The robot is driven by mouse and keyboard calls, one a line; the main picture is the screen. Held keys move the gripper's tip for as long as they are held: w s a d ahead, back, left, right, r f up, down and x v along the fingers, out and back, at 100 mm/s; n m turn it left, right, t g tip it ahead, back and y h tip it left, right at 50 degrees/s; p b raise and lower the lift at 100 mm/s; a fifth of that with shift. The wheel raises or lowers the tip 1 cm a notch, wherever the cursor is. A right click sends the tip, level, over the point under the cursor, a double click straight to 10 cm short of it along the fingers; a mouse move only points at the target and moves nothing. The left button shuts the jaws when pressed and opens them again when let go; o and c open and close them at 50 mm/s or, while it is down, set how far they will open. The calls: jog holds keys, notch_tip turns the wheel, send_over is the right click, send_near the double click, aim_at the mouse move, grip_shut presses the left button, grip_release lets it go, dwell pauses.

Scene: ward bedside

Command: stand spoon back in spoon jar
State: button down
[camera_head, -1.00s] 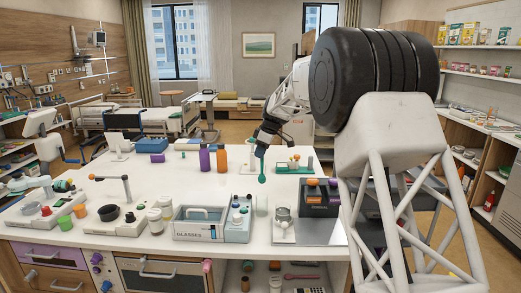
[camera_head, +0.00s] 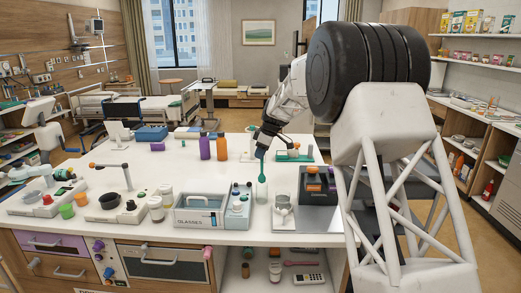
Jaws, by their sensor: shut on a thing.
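My gripper (camera_head: 268,135) is shut on a teal-green spoon (camera_head: 261,158) above the white counter, right of the middle. The spoon hangs nearly upright, with its wider end down. A pale, translucent jar (camera_head: 262,193) stands on the counter directly below the spoon in the picture. The spoon's lower end appears at the jar's rim; I cannot tell whether it is inside the mouth, above it or behind it. The fingertips are small and dark, and their grip on the spoon shows little detail.
A grey tray marked GLASSES (camera_head: 199,219) and a grey-blue device (camera_head: 239,208) stand left of the jar. A metal stand (camera_head: 283,216) and a dark box (camera_head: 314,184) stand to its right. Purple (camera_head: 205,147) and orange (camera_head: 221,147) bottles stand behind.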

jog(key=shift+f, duration=2.6)
jog(key=c, duration=1)
grip_release()
jog(key=shift+v, duration=3.85)
jog(key=shift+s+r, duration=0.1)
